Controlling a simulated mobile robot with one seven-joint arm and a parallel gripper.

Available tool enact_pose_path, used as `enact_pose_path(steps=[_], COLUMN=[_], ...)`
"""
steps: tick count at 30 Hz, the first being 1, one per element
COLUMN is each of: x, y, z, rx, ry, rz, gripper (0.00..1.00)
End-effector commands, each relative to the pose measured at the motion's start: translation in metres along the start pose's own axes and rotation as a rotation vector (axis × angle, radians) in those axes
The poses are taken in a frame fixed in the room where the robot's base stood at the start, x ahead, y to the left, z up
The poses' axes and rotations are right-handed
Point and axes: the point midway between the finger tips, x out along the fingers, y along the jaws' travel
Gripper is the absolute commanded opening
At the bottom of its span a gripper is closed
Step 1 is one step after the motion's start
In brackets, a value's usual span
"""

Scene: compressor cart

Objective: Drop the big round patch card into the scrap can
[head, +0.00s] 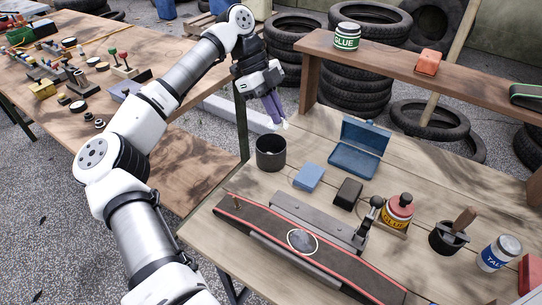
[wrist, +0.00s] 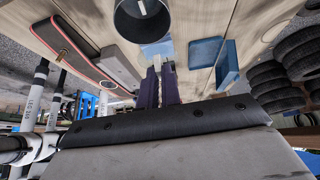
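My gripper (head: 284,120) hangs fingers down, above and slightly right of the dark open can (head: 271,153). Its purple fingers are close together, and a small pale piece (head: 285,126) shows at their tips. This looks like the patch card seen nearly edge-on; its round shape cannot be made out. In the wrist view the fingers (wrist: 157,66) nearly meet, with a pale bit between the tips. The can (wrist: 142,20) is at the top of that view, apart from the fingers. The can's inside is dark.
A shelf (head: 440,80) rises behind. Air around the gripper is clear.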

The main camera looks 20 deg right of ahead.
Motion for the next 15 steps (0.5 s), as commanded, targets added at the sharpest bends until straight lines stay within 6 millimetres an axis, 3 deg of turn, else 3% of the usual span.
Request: enact_pose_path(steps=[1, 6, 15], x=[-0.0001, -0.0001, -0.0028], y=[0.0000, 0.0000, -0.0002], z=[-0.0001, 0.0000, 0.0002], rx=[0.000, 0.000, -0.001], ry=[0.000, 0.000, 0.000], rz=[0.000, 0.000, -0.001], gripper=[0.12, 0.30, 0.30])
